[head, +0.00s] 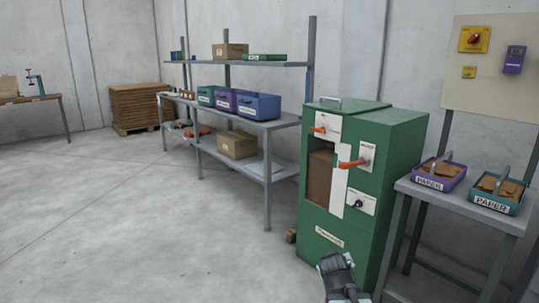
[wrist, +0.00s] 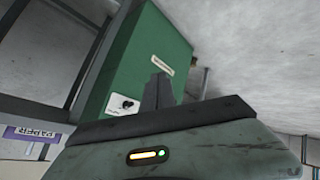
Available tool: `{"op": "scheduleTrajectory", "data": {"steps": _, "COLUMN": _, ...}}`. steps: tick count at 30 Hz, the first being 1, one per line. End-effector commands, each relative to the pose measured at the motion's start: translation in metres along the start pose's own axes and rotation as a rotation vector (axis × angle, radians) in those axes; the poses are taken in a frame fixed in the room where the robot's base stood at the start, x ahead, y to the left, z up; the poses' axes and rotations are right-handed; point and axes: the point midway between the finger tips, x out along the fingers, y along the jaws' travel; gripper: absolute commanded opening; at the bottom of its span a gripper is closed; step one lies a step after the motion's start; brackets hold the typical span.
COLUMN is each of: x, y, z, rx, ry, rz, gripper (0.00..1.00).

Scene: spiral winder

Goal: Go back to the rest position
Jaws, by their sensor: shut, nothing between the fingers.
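My gripper (head: 336,262) is at the bottom of the head view, low in front of the green cabinet machine (head: 400,150). In the wrist view my gripper (wrist: 158,90) is shut and empty, its fingers together against the cabinet (wrist: 142,55) behind. The cabinet appears tilted there, with its dark knob and pale label showing. I cannot tell the exact gap between fingers and cabinet. In the head view the cabinet has an orange upper lever (head: 319,130), an orange middle lever (head: 350,164), a black knob (head: 359,204) and an opening with brown material (head: 319,178).
A grey table (head: 460,203) at right holds purple (head: 441,174) and teal (head: 494,193) paper bins. Shelving (head: 267,160) with bins and boxes stands left of the cabinet. A pallet stack (head: 137,105) stands farther back. The floor (head: 130,220) at left is clear.

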Motion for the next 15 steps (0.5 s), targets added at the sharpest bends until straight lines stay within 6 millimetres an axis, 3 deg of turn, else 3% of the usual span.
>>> {"op": "scheduleTrajectory", "data": {"steps": 1, "x": -0.005, "y": -0.026, "z": 0.018, "rx": 0.039, "ry": -0.094, "rz": -0.069, "gripper": 0.0}}
{"op": "scheduleTrajectory", "data": {"steps": 3, "x": -0.014, "y": -0.052, "z": 0.049, "rx": 0.098, "ry": -0.239, "rz": -0.155, "gripper": 0.0}}
{"op": "scheduleTrajectory", "data": {"steps": 9, "x": -0.06, "y": -0.103, "z": 0.119, "rx": 0.204, "ry": -0.605, "rz": -0.357, "gripper": 0.0}}
{"op": "scheduleTrajectory", "data": {"steps": 12, "x": -0.09, "y": -0.116, "z": 0.146, "rx": 0.214, "ry": -0.774, "rz": -0.411, "gripper": 0.0}}
{"op": "scheduleTrajectory", "data": {"steps": 15, "x": -0.116, "y": -0.098, "z": 0.118, "rx": 0.218, "ry": -0.767, "rz": -0.405, "gripper": 0.0}}
